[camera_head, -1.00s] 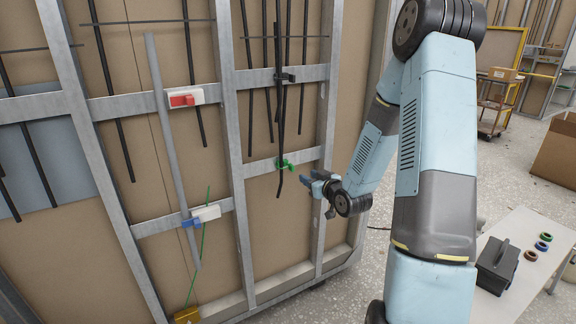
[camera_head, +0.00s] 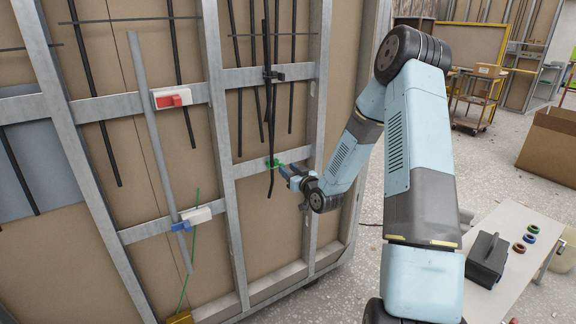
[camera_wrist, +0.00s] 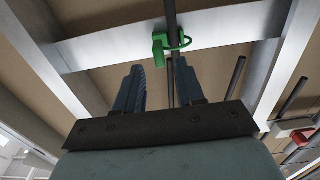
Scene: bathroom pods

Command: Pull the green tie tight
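The green tie (camera_head: 273,163) is on a horizontal metal rail, at the hanging black cables. In the wrist view the green tie (camera_wrist: 160,48) shows a blocky green part and a thin loop bulging out to the right around a dark cable (camera_wrist: 171,18). My gripper (camera_head: 287,172) is right beside the tie, on its right in the head view. In the wrist view my gripper (camera_wrist: 160,66) is open, with its two blue fingers apart. The blocky part lies just beyond the fingertips, in line with the gap. I cannot tell whether a fingertip touches it.
A black clip (camera_head: 273,75) holds the cables on the rail above. Metal studs flank the bay. A table (camera_head: 520,252) with a black toolbox (camera_head: 487,259) stands at the right.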

